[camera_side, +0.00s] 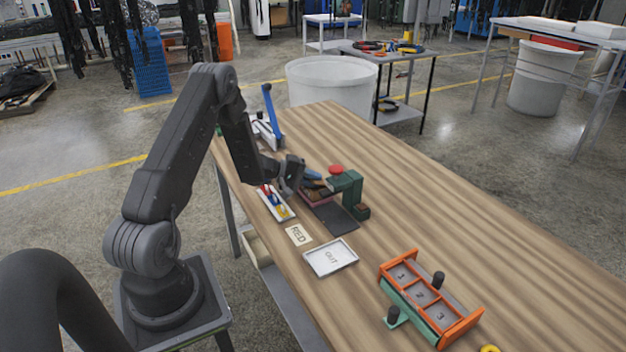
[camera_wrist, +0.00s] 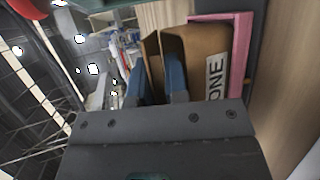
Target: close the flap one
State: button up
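The brown cardboard box (camera_wrist: 205,45) carries a white label reading "ONE" (camera_wrist: 214,82) in the wrist view. A brown cardboard piece (camera_wrist: 153,62), which looks like a flap, stands beside it. In the side view the box is small and partly hidden behind my gripper, beside a green press-like stand (camera_side: 350,187). My gripper (camera_wrist: 156,75) has two blue fingers, set apart, with the brown piece showing between or behind them. Whether they touch it I cannot tell. In the side view my gripper (camera_side: 308,176) is low over the bench at the box.
A pink frame (camera_wrist: 240,45) edges the box. The green stand has a red knob (camera_side: 336,169). A "RED" card (camera_side: 298,235), an "OUT" tray (camera_side: 331,258) and a numbered orange-green rack (camera_side: 421,294) lie nearer. The bench's right side is clear.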

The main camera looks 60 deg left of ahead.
jog(key=shift+o, duration=1.2)
jog(key=shift+w+r+n+g, duration=0.3)
jog(key=shift+r+g, duration=0.2)
jog(key=shift+g, duration=0.7)
jog(key=g, duration=0.2)
jog(key=w+r+n+g+y, duration=0.1)
jog(key=g, duration=0.1)
jog(key=shift+w+g, duration=0.15)
jog(key=shift+g, duration=0.15)
jog(key=v, duration=1.4)
jog(key=s+d+r+m+g+y, duration=0.1)
jog(key=d+r+m, duration=0.3)
jog(key=d, duration=0.7)
jog(key=s+d+r+m+g+y, duration=0.1)
jog(key=s+d+r+m, duration=0.1)
jog(key=d+r, duration=0.4)
jog(key=d+m, duration=0.1)
jog(key=d, duration=0.4)
jog(key=shift+s+r+m, duration=0.3)
jog(key=shift+r+m, duration=0.05)
jog(key=shift+m, duration=0.05)
